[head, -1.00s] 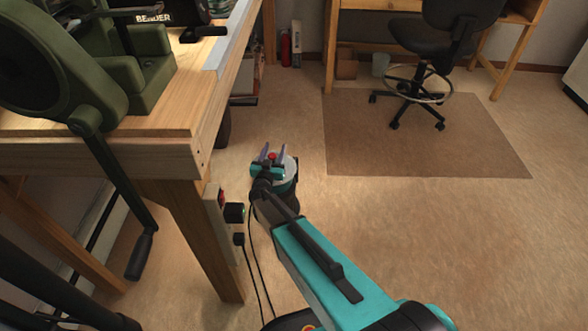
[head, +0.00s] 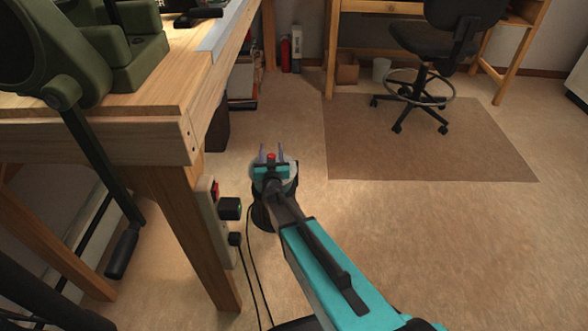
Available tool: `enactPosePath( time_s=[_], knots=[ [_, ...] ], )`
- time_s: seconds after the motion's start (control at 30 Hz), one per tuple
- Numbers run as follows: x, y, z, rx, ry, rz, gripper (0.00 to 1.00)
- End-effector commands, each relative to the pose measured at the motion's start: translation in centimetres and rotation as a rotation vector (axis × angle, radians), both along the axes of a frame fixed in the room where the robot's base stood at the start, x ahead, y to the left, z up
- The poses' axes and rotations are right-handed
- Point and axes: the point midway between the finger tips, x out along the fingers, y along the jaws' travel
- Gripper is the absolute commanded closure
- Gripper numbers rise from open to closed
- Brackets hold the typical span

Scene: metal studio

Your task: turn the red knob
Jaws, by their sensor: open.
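A small red knob (head: 271,156) shows in the head view, in line with the gap between my fingertips. It appears to be on the light round top of a dark canister (head: 266,215) on the floor. My gripper (head: 271,150) is open, with one finger on each side of the knob as seen from here. I cannot tell whether the fingers touch it or how high they are above it. My gripper and wrist hide much of the canister's top.
A wooden workbench (head: 150,140) with a green machine (head: 125,50) stands at left. A power strip (head: 212,215) with a red switch and plugs is on its leg, close to my arm. Black cables (head: 252,265) hang nearby. Floor at right is clear.

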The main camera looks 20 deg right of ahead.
Motion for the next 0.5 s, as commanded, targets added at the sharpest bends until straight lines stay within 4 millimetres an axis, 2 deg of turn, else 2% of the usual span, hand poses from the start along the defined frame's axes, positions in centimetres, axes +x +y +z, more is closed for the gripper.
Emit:
enactPosePath(
  time_s=[0.5],
  knots=[
    [0.02, 0.28, -0.09, -0.001, 0.001, 0.104, 0.54]
  ],
)
